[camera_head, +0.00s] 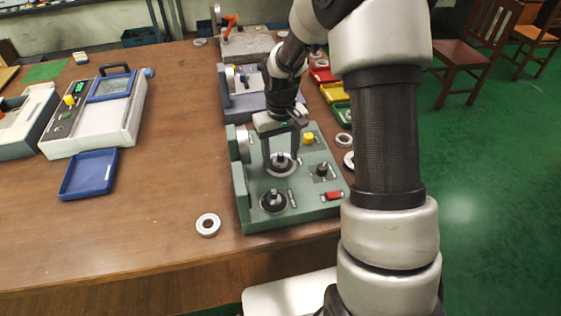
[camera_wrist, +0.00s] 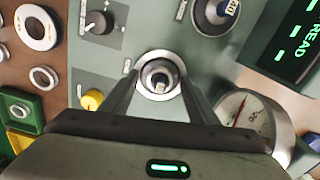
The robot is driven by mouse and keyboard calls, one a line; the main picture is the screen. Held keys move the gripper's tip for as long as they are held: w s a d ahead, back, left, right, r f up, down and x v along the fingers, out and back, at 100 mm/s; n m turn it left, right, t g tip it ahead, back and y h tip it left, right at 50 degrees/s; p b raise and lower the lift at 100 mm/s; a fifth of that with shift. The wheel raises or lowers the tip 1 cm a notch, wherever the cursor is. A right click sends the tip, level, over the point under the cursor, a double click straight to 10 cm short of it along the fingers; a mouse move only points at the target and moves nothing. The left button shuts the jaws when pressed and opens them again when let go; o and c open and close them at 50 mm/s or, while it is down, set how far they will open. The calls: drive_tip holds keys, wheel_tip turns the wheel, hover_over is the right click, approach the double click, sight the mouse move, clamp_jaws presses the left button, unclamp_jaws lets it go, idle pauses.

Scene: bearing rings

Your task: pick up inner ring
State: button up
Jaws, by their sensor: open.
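A light metal ring (camera_wrist: 158,54), which I take for the inner ring, sits around a dark post with a shiny centre (camera_wrist: 160,82) on the green fixture. It also shows in the head view (camera_head: 280,174) on the green fixture (camera_head: 300,218). My gripper (camera_head: 281,160) points down over this post, its fingers apart on either side of the ring. In the wrist view my gripper (camera_wrist: 160,76) has the ring between its fingertips; I cannot tell whether they touch it. The fingers hide part of the ring's sides.
The fixture also carries a second black post (camera_head: 273,201), a yellow knob (camera_head: 308,138), a black knob (camera_head: 322,169) and a dial gauge (camera_wrist: 250,117). A loose ring (camera_head: 208,224) lies on the table to the left. More rings and coloured bins (camera_head: 331,92) stand along the right.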

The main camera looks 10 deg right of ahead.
drive_tip(key=shift+c, duration=0.5)
drive_tip(key=c, duration=1.2)
drive_tip(key=shift+o, duration=0.2)
drive_tip(key=shift+r, duration=0.15)
